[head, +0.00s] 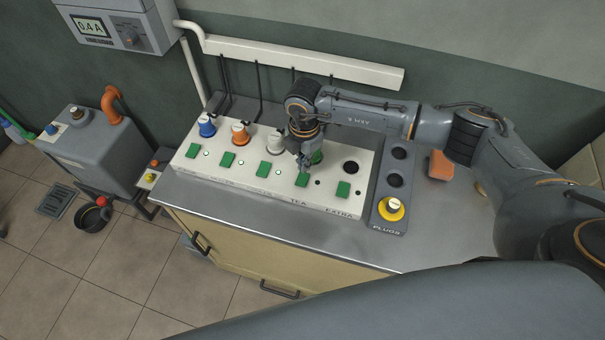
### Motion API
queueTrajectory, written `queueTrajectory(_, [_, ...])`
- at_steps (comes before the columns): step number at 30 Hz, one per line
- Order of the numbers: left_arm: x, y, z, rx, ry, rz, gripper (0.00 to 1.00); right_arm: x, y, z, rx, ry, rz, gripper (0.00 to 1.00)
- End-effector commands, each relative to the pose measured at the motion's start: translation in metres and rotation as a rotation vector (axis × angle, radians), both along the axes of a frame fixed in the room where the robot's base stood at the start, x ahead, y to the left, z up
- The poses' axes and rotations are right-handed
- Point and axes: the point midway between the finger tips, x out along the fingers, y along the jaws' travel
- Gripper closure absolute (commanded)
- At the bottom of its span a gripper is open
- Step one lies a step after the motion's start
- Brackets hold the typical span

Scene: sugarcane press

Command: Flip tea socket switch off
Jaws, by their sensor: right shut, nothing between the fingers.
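A pale socket panel (250,190) lies along the back of the metal counter, with a row of green switches. The green switch above the TEA label (301,180) is in the fourth place from the left. The small dot beside it looks dark, while those of the switches to its left look pale. A green plug (319,157) sits behind it, partly hidden by my gripper. My right gripper (304,168) is shut and empty, pointing down just above the tea switch. I cannot tell whether it touches. My left gripper is out of view.
Blue (207,126), orange (240,132) and white (275,142) plugs stand along the panel's back. The EXTRA socket (350,168) is empty. A grey PLUGS holder (388,212) with a yellow plug (391,208) stands to the right. The counter front (290,234) is clear.

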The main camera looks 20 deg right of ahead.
Motion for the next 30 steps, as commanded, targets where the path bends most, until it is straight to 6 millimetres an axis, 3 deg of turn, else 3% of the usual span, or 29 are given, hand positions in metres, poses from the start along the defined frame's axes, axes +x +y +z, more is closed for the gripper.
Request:
queueTrajectory(15, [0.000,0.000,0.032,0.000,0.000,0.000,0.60,0.000,0.000,0.043,0.000,0.000,0.000,1.00])
queueTrajectory(30, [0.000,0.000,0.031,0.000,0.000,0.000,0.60,0.000,0.000,0.043,0.000,0.000,0.000,1.00])
